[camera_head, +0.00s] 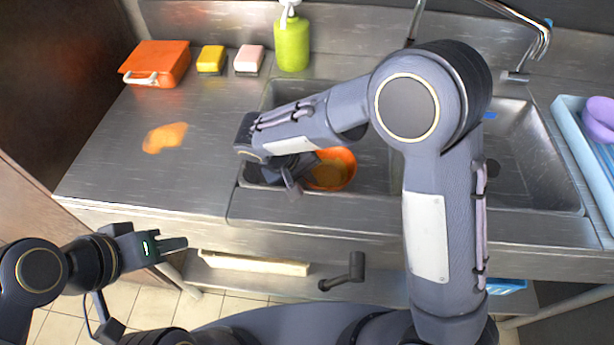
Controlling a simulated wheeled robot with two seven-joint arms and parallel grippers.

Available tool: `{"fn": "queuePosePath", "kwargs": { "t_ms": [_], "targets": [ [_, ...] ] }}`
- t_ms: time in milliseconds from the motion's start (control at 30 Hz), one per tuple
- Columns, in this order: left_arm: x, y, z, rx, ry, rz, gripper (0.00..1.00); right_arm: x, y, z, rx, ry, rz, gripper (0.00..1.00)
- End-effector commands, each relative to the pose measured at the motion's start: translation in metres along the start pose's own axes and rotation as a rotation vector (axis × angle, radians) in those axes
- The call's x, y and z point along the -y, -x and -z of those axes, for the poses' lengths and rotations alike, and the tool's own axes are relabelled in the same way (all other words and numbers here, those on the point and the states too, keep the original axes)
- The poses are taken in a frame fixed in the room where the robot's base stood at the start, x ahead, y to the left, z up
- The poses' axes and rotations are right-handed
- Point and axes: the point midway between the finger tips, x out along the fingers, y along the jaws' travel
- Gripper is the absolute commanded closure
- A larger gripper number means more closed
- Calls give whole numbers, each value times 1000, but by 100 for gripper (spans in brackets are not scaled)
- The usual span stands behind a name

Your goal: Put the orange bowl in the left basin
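The orange bowl (342,163) is inside the left basin (372,178), near its front side, with a brownish patch showing in it. My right arm reaches across the sink from the right, and its gripper (291,182) is over the left basin at the bowl's left side. The arm and gripper hide part of the bowl. I cannot tell whether the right gripper touches the bowl or how its fingers stand. My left gripper (178,244) is in front of the counter at lower left, away from the bowl, with nothing visible in it; its finger gap is unclear.
An orange smear (165,137) lies on the left counter. An orange case (157,62), a yellow sponge (211,59), a pink sponge (249,59) and a green soap bottle (292,45) stand along the back. The right basin (530,160) looks mostly empty. A blue rack (580,140) is at right.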

Motion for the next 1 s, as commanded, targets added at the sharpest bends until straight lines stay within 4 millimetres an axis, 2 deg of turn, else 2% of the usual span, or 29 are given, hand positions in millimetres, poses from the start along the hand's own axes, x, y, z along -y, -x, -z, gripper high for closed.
{"fn": "queuePosePath", "kwargs": {
  "t_ms": [600,767,1000],
  "targets": [
    [5,-11,-6,0,0,0,64,7,-15,-2,6,-1,-1,100],
    [6,-12,-6,0,0,0,64,7,-16,-2,7,-2,-1,77],
    [6,-13,-6,0,0,0,64,7,-18,-2,8,-3,-2,76]
  ]
}}
